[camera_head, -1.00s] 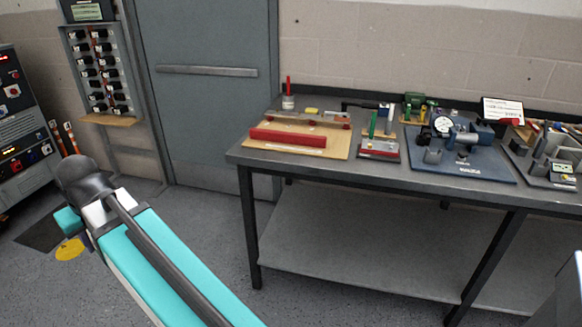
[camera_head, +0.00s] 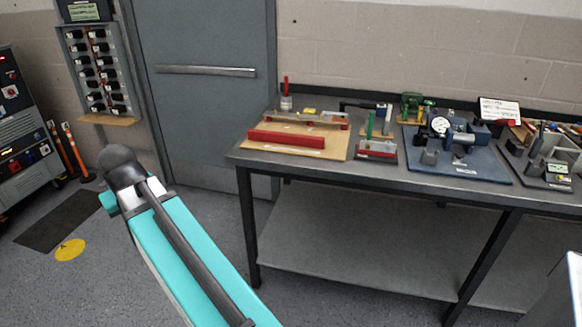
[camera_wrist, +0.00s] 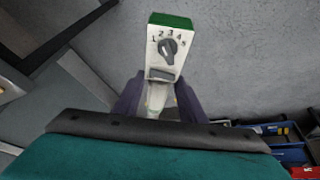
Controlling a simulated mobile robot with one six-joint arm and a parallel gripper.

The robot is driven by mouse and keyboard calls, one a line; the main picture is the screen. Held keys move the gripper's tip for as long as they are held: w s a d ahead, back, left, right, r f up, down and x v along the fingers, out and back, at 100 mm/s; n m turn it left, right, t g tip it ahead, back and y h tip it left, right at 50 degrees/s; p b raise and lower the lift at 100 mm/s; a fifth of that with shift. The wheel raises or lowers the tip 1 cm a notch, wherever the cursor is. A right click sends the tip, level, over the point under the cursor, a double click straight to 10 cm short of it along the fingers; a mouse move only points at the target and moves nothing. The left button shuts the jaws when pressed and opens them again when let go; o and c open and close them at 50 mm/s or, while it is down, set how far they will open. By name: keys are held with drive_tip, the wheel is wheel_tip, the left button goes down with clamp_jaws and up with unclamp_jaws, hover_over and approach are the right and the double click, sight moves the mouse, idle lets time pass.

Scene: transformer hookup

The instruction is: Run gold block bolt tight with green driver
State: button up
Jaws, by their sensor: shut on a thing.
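In the wrist view, my gripper (camera_wrist: 159,98) is shut on a tool with a pale body, a green end and a dial numbered 1 to 5. It looks like the green driver (camera_wrist: 167,60). Its dial faces the camera and its lower part runs down between the two dark fingers. The driver's tip cannot be made out. In the head view my turquoise arm reaches up from the bottom, but my gripper and the driver are hidden. I cannot pick out the gold block or its bolt in either view.
A grey workbench (camera_head: 330,182) at the right carries a red bar (camera_head: 287,138) on a tan board, a blue fixture plate (camera_head: 458,160) with a dial gauge, and several small tools. A grey cabinet (camera_head: 15,110) stands at the far left. Floor is open around a yellow disc (camera_head: 70,250).

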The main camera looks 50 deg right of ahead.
drive_tip(key=s+d+m+g+h+p, duration=0.15)
drive_tip(key=s+d, duration=0.35)
drive_tip(key=d, duration=0.6)
drive_tip(key=s+d+m+h+p, duration=0.15)
drive_tip(key=s+d, duration=0.35)
drive_tip(key=d, duration=0.5)
drive_tip(key=s+d+m+g+h+p, duration=0.1)
drive_tip(key=s+d+m+p, duration=0.3)
drive_tip(key=d, duration=0.7)
drive_tip(key=s+d+m+g+p, duration=0.1)
drive_tip(key=s+d, duration=0.5)
drive_tip(key=s, duration=0.3)
drive_tip(key=s+d+r+m+g+p, duration=0.1)
drive_tip(key=s+d+g, duration=0.1)
drive_tip(key=s+d, duration=0.4)
drive_tip(key=s+d+r+m+g+h+p, duration=0.1)
drive_tip(key=s+d, duration=0.5)
drive_tip(key=s, duration=0.6)
drive_tip(key=shift+d+r+g, duration=0.15)
drive_tip(key=shift+d+g, duration=0.15)
drive_tip(key=shift+g, duration=0.25)
drive_tip(key=shift+s+a, duration=0.15)
drive_tip(key=shift+w+d, duration=0.3)
drive_tip(key=shift+d, duration=0.5)
drive_tip(key=shift+w+d, duration=0.35)
drive_tip(key=shift+d, duration=0.5)
drive_tip(key=shift+w+d, duration=0.3)
drive_tip(key=shift+d, duration=0.5)
